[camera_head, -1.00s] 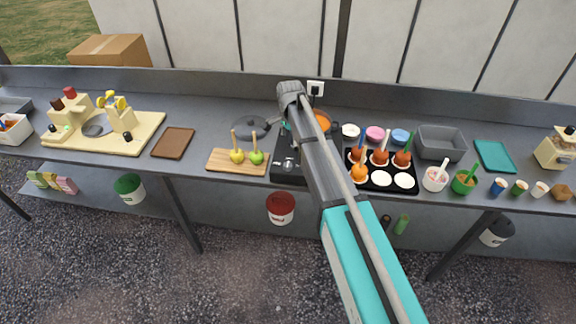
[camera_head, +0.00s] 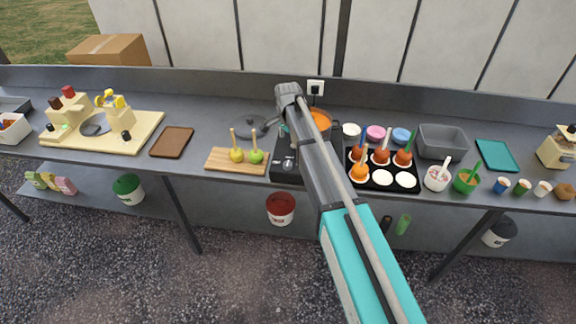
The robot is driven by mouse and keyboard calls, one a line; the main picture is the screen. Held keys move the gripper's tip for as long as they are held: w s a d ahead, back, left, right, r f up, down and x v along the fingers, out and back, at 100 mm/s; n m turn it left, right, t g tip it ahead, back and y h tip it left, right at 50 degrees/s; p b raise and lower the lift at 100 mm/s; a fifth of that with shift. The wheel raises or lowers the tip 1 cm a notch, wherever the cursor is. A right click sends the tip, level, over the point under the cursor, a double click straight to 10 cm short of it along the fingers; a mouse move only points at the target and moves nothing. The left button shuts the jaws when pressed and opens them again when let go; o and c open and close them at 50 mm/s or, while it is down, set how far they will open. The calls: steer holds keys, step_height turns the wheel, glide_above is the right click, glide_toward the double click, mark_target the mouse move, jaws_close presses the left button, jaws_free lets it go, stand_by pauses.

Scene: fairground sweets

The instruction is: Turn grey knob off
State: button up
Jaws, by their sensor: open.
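A black cooker (camera_head: 284,168) stands mid-counter, largely covered by my arm. A pot with orange contents (camera_head: 322,120) sits at its back right, partly behind the arm. I cannot make out a grey knob; if it is on the cooker, it is hidden or too small to tell. My arm reaches from the lower right up over the cooker, and its far grey joint shows above the cooker's back.
A black tray (camera_head: 381,184) with toffee apples is close on the right. A cream machine (camera_head: 146,124) with dark knobs stands far left.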

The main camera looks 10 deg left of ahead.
mark_target(288, 164)
steer(key=shift+f+b, duration=5.6)
steer(key=shift+f, duration=0.3)
steer(key=c, duration=1.1)
steer(key=shift+c, duration=0.2)
steer(key=n, duration=1.3)
steer(key=shift+n, duration=0.4)
